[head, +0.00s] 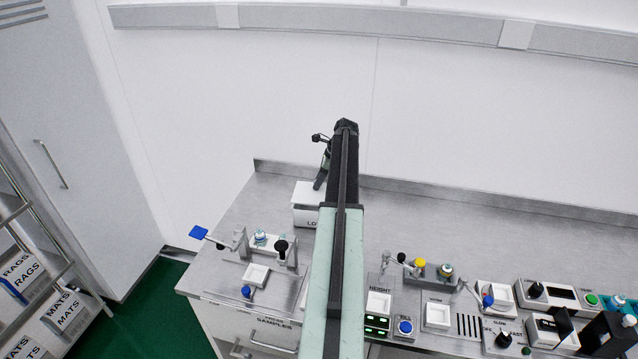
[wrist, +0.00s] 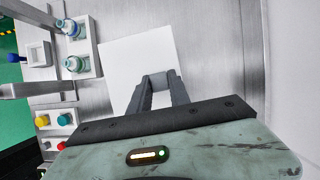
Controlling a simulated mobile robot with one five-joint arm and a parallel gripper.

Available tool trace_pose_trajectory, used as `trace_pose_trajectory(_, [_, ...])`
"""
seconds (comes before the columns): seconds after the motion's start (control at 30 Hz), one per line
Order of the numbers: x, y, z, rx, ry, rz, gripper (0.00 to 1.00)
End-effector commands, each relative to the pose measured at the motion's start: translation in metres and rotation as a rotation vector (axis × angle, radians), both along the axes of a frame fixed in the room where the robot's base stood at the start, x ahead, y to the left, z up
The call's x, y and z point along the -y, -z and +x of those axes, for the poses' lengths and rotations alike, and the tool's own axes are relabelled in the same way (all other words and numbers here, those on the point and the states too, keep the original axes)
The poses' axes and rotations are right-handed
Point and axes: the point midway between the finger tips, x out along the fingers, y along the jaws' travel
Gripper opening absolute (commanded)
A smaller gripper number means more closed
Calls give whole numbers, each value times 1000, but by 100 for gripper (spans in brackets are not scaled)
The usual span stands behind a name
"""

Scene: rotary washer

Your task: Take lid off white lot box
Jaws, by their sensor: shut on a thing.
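The white lot box (head: 305,218) stands at the back of the steel bench in the head view, partly hidden behind my arm, with only "LO" of its label showing. Its flat white lid (head: 305,194) is over it; I cannot tell whether it rests on the rim or is slightly raised. In the wrist view the lid (wrist: 135,58) is a white square below my gripper (wrist: 161,78). The fingers are shut on the lid's small grey handle (wrist: 161,79). In the head view my gripper (head: 320,179) is just above the lid, mostly hidden by the arm.
The bench (head: 225,235) has a raised back edge before a white wall. A fixture with small capped bottles (head: 262,239) and a white tray (head: 256,275) stand front left of the box. Control panels (head: 497,335) fill the right front. Bare steel lies behind them.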

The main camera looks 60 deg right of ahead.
Motion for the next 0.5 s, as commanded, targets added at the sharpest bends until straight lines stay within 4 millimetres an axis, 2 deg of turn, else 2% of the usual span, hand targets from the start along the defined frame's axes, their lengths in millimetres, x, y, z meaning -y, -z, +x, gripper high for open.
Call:
trace_pose_trajectory(0.03, [0, -16, 0, 0, 0, 0, 0])
trace_pose_trajectory(0.13, [-6, -11, -22, 0, 3, 0, 0])
trace_pose_trajectory(0.5, [-27, -20, -119, 0, 4, 1, 0])
